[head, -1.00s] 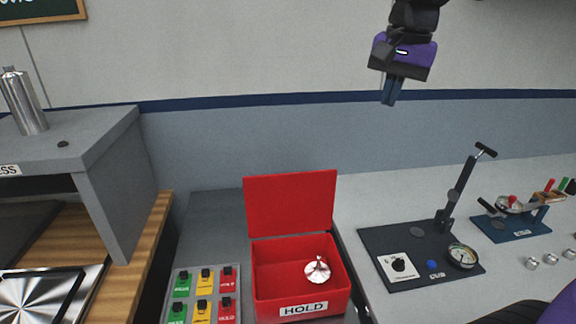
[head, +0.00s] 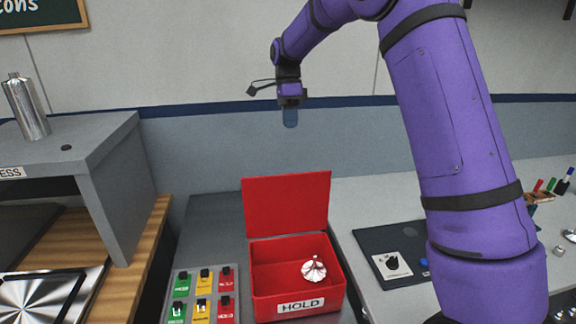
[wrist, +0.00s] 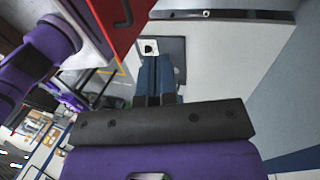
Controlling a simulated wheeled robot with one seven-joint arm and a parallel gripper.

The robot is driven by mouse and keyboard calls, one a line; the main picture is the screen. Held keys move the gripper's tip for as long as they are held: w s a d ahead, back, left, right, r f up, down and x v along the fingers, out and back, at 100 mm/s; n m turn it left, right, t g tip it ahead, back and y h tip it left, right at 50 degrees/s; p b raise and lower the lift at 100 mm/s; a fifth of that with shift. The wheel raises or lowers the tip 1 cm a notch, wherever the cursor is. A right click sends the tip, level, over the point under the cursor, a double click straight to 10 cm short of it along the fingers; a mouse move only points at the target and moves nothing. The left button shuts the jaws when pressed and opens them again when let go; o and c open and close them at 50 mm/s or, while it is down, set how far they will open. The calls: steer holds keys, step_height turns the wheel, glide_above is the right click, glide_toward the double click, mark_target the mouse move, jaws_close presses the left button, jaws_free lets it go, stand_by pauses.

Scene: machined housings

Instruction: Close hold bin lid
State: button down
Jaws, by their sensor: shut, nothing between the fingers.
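The red hold bin (head: 300,293), labelled HOLD, stands on the grey counter in the head view. Its red lid (head: 287,203) stands open and upright at the back edge. A shiny metal part (head: 314,270) lies inside the bin. My gripper (head: 290,122) is above and behind the lid, apart from it, fingers pointing down and shut, holding nothing. In the wrist view my gripper's fingers (wrist: 158,75) are together, and a red panel (wrist: 115,20), apparently the lid, shows at the top left.
Green, yellow and red tags (head: 203,290) lie left of the bin. A grey shelf (head: 100,150) with a metal bottle (head: 27,106) stands further left. A dark plate (head: 375,243) with a printed card lies to the right, partly hidden by my arm.

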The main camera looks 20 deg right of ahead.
steer(key=s+a+f, duration=0.1)
steer(key=s+f, duration=0.5)
steer(key=f, duration=0.4)
steer(key=shift+s+a+f, duration=0.2)
steer(key=shift+s+a, duration=0.05)
steer(key=shift+s, duration=0.1)
